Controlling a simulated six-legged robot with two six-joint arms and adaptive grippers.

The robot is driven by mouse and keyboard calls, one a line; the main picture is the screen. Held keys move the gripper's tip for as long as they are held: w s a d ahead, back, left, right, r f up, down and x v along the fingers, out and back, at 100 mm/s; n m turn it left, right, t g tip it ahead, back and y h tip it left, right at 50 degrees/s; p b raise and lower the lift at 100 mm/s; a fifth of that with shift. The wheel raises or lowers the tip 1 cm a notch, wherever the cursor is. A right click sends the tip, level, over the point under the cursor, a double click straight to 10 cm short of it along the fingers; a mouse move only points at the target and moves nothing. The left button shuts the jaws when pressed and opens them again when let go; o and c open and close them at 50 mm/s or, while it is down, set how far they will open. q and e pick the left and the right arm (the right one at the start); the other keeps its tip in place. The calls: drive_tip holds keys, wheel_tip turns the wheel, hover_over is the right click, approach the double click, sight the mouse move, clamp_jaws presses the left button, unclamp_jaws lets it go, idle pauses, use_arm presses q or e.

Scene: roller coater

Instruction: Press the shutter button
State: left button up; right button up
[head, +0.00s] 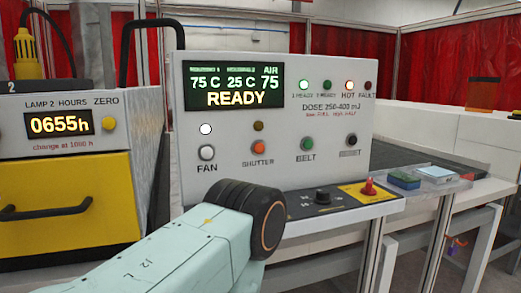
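The shutter button (259,146) is a small orange round button on the white control panel (352,87), above the label SHUTTER. It sits between the white FAN button (207,152) and the green BELT button (307,144). The small lamp (258,126) above it is dull amber and looks unlit. A pale green arm link of mine with a dark round joint stands in front of the panel, just below the shutter button in the picture. The button itself is unobstructed. Neither gripper shows.
The panel's display (234,85) reads READY. A black knob (322,196) and a red knob on a yellow plate (369,188) are on the lower ledge. A yellow drawer (60,200) is at left. Small coloured blocks lie in a clear tray (440,185) at right.

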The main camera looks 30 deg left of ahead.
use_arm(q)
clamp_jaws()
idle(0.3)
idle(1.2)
